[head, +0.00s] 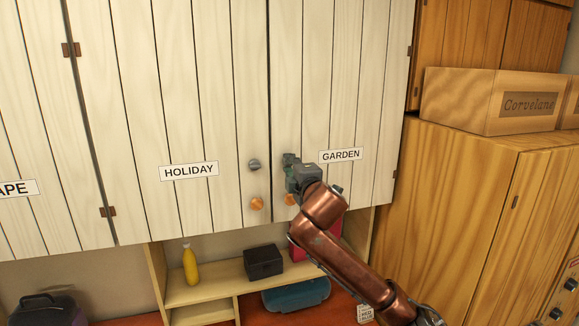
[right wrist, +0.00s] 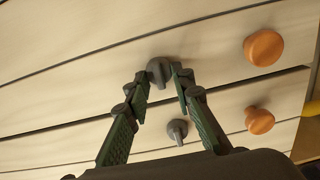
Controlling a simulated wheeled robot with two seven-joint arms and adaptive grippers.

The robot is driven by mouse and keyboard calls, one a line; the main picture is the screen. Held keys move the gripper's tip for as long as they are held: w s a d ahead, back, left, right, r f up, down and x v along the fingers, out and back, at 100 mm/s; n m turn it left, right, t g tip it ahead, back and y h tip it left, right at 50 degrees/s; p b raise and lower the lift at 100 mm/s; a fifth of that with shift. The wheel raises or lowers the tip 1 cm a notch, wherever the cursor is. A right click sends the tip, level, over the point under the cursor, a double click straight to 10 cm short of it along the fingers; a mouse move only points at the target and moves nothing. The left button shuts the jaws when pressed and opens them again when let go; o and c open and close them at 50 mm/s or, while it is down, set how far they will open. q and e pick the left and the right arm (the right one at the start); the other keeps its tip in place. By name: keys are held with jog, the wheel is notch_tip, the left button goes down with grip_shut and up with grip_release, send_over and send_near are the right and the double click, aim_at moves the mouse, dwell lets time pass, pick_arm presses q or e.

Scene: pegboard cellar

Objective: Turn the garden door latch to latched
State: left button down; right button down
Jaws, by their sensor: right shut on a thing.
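The garden door (head: 340,110) is a white planked cupboard door with a "GARDEN" label (head: 341,155). Its grey latch (right wrist: 160,72) is a small round turn knob and sits between my right gripper's fingertips in the right wrist view. My right gripper (head: 289,160) reaches up to the door and is shut on this latch, hiding most of it in the head view. The fingers show green and dark in the right wrist view (right wrist: 161,78). I cannot tell the latch's turn angle clearly. The door looks closed. My left gripper is not in view.
The holiday door (head: 190,110) is beside it, with its own grey latch (head: 254,164) and orange knob (head: 256,203). The garden door's orange knob (right wrist: 263,47) is close to my gripper. A shelf (head: 205,291) below holds a yellow bottle (head: 190,265) and black box (head: 263,262).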

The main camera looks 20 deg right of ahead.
jog(key=c, duration=1.7)
grip_release()
jog(key=s, duration=1.2)
jog(key=shift+d, duration=0.2)
